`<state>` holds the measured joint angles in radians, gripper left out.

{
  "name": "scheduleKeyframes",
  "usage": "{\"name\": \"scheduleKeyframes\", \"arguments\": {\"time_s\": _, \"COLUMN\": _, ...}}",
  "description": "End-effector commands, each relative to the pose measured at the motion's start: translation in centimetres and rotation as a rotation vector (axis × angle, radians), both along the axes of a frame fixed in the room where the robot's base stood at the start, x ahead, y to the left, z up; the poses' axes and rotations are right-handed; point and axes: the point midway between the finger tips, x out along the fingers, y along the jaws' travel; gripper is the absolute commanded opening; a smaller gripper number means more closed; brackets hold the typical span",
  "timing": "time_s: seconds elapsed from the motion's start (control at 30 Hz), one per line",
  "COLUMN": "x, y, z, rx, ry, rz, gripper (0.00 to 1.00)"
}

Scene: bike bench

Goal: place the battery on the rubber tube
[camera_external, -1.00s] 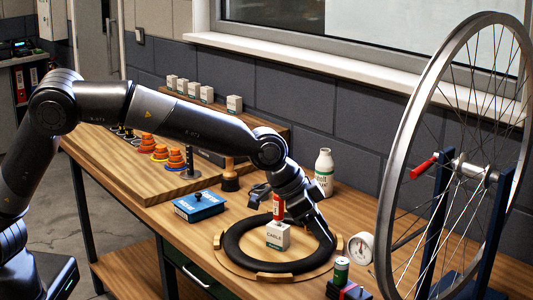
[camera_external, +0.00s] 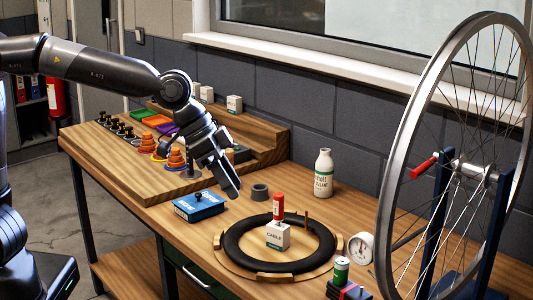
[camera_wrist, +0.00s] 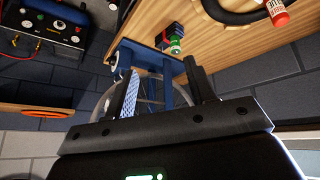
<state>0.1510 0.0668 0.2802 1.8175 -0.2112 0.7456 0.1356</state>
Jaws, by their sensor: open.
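A green cylinder with pale ends, which looks like the battery (camera_external: 341,270), stands upright on a small dark and red box at the front right. In the wrist view the green cylinder (camera_wrist: 175,46) shows beyond my fingers. The rubber tube (camera_external: 234,258) is a black ring lying flat on a round wooden base. A thin brown upright piece (camera_external: 306,219) shows at the tube's back right; I cannot tell what it is. My gripper (camera_external: 232,186) is open and empty, above the bench and left of the tube. It also shows in the wrist view (camera_wrist: 162,70).
A white CABLE box (camera_external: 277,236) with a red-and-white cylinder (camera_external: 278,206) on top stands inside the ring. Bench is clear at front left.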

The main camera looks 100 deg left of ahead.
Motion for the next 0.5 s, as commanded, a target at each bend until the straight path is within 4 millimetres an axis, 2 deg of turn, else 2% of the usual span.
{"name": "scheduleKeyframes", "arguments": {"time_s": 0.03, "x": -2.3, "y": -0.2, "z": 0.7, "rx": -0.008, "ry": -0.002, "rz": -0.006, "gripper": 0.51}}
{"name": "scheduleKeyframes", "arguments": {"time_s": 0.23, "x": -10.7, "y": -1.6, "z": 1.8, "rx": -0.017, "ry": 0.010, "rz": -0.034, "gripper": 0.51}}
{"name": "scheduleKeyframes", "arguments": {"time_s": 0.5, "x": -21.9, "y": -3.2, "z": 0.7, "rx": 0.022, "ry": 0.023, "rz": -0.067, "gripper": 0.51}}
